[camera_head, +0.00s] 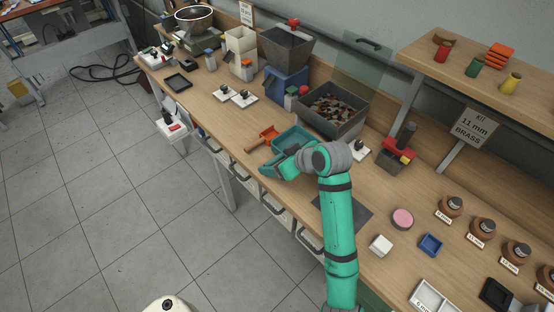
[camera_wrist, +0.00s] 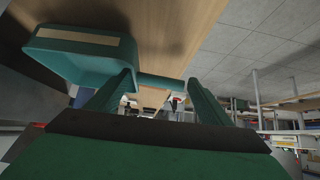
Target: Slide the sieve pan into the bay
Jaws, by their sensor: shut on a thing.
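A teal open pan (camera_head: 293,138) is beside the grey bin, over the middle of the bench. It also shows in the wrist view (camera_wrist: 70,55), at the upper left, with a pale strip on its side and a teal bar (camera_wrist: 162,82) reaching out to the right. My gripper (camera_head: 277,160) is at the pan's near side. In the wrist view my gripper (camera_wrist: 160,85) has its two fingers on the bar, shut on it. I cannot tell whether the pan touches the bench. No bay can be clearly made out; a round sieve-like pan (camera_head: 193,12) sits on a unit at the far left.
A grey bin of mixed parts (camera_head: 333,107) stands right behind the pan. A blue machine with a grey hopper (camera_head: 287,82) stands further back. A red-and-black tool (camera_head: 398,150) is to the right. The bench front edge is close.

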